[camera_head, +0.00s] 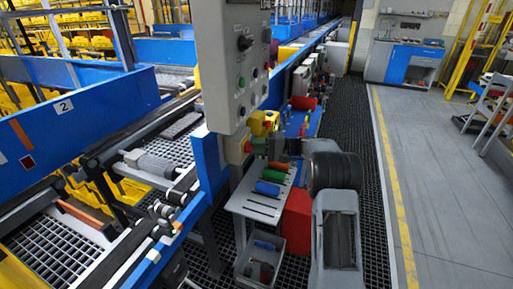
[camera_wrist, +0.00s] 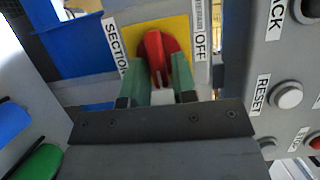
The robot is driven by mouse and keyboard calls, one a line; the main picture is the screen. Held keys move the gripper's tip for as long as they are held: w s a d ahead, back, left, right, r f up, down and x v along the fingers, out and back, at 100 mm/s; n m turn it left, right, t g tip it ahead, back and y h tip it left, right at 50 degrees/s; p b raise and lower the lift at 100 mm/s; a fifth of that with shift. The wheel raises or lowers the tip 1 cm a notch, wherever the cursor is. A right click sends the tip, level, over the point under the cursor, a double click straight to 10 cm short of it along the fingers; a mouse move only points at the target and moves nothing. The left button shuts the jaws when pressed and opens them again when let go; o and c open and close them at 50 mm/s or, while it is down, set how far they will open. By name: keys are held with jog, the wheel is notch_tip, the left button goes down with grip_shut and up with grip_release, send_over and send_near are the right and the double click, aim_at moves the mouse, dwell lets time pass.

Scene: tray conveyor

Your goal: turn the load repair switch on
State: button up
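The load repair switch is a red rotary knob (camera_wrist: 154,45) on a yellow plate (camera_wrist: 122,28) in the wrist view. Labels beside it read "SECTION" and "OFF"; another word beside it is partly cut off. The green fingers of my gripper (camera_wrist: 159,76) stand on either side of the knob's raised handle, with no clear gap between. In the head view my gripper (camera_head: 257,147) is at the yellow switch box (camera_head: 262,122) below the grey panel. The knob's lower part is hidden by the fingers.
A grey control panel (camera_head: 231,65) with buttons hangs just above; in the wrist view a RESET button (camera_wrist: 288,96) is close at right. A small shelf (camera_head: 262,205) with coloured cylinders and a red box (camera_head: 296,222) stand below. The floor aisle (camera_head: 440,170) at right is clear.

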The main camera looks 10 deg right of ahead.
jog(key=shift+o, duration=1.3)
jog(key=b+v, duration=0.1)
jog(key=v, duration=1.2)
jog(key=shift+d, duration=0.4)
jog(key=shift+f, duration=0.15)
